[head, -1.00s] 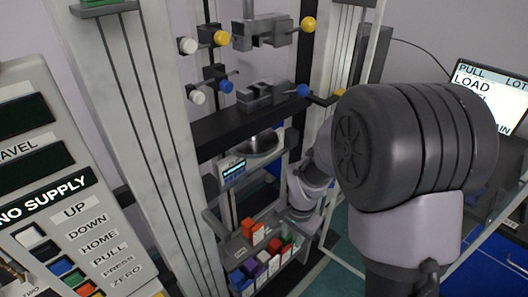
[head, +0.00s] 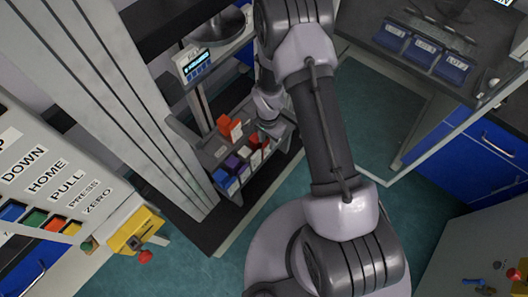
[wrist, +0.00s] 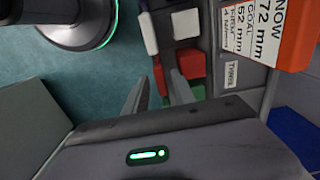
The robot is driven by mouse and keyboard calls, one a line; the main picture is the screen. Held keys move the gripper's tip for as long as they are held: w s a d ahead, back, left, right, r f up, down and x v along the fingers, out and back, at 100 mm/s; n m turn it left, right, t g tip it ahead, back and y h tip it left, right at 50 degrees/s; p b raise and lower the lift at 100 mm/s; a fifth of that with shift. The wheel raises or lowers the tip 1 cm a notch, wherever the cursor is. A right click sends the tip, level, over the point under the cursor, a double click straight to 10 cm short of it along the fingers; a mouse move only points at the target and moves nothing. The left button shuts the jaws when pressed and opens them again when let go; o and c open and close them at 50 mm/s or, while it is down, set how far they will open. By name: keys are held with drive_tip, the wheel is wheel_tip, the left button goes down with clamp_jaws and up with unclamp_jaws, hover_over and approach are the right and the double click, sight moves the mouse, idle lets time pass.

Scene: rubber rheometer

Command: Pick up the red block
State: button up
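The red block (wrist: 192,64) shows in the wrist view just beyond my fingertips, with one finger crossing in front of part of it. It sits in a row with a white block (wrist: 186,24), a purple block (wrist: 178,4) and green blocks (wrist: 196,92). In the head view the red block (head: 255,158) is in the lower rack, partly hard to make out beside my gripper (head: 270,130). My gripper (wrist: 158,82) is open, its two fingers apart with nothing held between them. Whether it touches the red block I cannot tell.
A scale display (head: 194,62) and the tall machine column (head: 100,90) stand to the left. Blue bins (head: 424,52) lie right.

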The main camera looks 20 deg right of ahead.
sight(266, 151)
wheel_tip(266, 151, down, 3)
drive_tip(key=shift+w+r, duration=0.1)
drive_tip(key=shift+r, duration=0.15)
drive_tip(key=shift+c, duration=0.6)
clamp_jaws()
idle(0.5)
